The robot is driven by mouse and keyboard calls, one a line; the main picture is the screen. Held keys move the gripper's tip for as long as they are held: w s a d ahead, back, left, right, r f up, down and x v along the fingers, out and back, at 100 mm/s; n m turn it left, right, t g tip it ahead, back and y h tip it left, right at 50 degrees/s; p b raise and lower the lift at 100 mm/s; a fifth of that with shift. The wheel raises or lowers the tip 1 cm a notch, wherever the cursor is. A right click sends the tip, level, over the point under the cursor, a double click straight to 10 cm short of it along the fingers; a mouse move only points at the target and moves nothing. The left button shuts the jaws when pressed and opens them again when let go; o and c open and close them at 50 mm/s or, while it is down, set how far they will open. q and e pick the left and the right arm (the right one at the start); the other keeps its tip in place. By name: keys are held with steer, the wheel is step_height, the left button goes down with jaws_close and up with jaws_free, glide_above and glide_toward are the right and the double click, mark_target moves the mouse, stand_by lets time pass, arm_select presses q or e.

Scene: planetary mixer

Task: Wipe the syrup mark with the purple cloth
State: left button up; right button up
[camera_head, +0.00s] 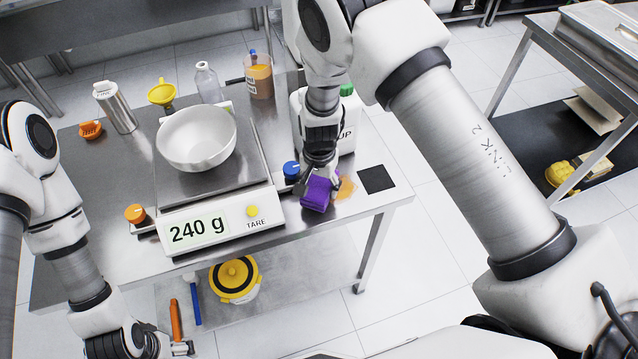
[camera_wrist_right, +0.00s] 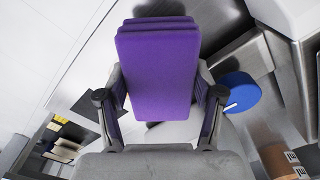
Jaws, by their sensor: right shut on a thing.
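The folded purple cloth (camera_head: 317,194) is at the right end of the steel table, right of the scale. My right gripper (camera_head: 321,176) is shut on it from above; in the right wrist view the cloth (camera_wrist_right: 158,65) sits between the two fingers (camera_wrist_right: 160,110). The amber syrup mark (camera_head: 346,187) lies on the table just right of the cloth, partly hidden by the cloth and gripper. I cannot tell whether the cloth touches the tabletop. My left gripper (camera_head: 140,343) is low at the bottom left, away from the cloth; its fingers are unclear.
The scale (camera_head: 215,222) reads 240 g and bears a white bowl (camera_head: 197,139). A blue knob (camera_head: 291,170) is close left of my right gripper. A white jug with a green cap (camera_head: 347,90) stands behind it. A black square (camera_head: 377,178) lies at the right edge.

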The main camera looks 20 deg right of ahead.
steer(key=shift+w+f, duration=0.25)
steer(key=shift+w, duration=0.05)
steer(key=shift+s, duration=0.2)
steer(key=shift+d, duration=0.1)
